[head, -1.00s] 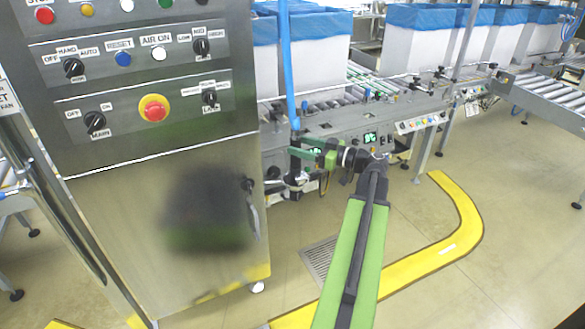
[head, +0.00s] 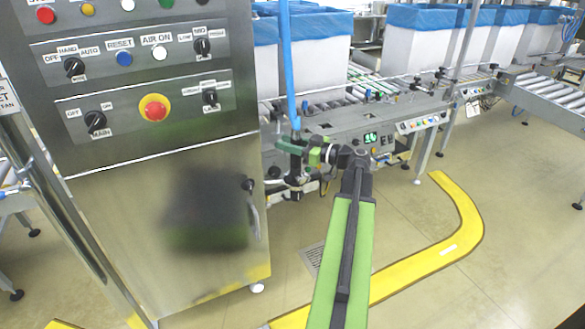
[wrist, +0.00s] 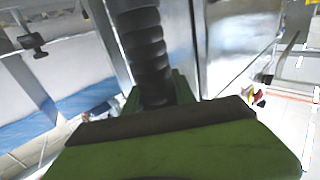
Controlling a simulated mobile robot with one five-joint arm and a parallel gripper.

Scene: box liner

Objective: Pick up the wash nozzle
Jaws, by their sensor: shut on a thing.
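The wash nozzle hangs at the lower end of a blue hose (head: 288,70), in front of the conveyor in the head view. It is small there and partly covered by my gripper. In the wrist view a black ribbed body (wrist: 143,45), which appears to be the nozzle, stands between the green jaws. My gripper (head: 297,146) reaches left to the hose end and is shut on the nozzle. The near jaw (wrist: 180,145) fills the bottom of the wrist view and hides the lower part of the nozzle.
A steel control cabinet (head: 150,220) with an emergency stop button (head: 154,107) stands close on the left. A roller conveyor with a control panel (head: 372,138) lies behind the gripper. White boxes with blue liners (head: 322,45) stand on it. Open floor (head: 400,225) lies to the right.

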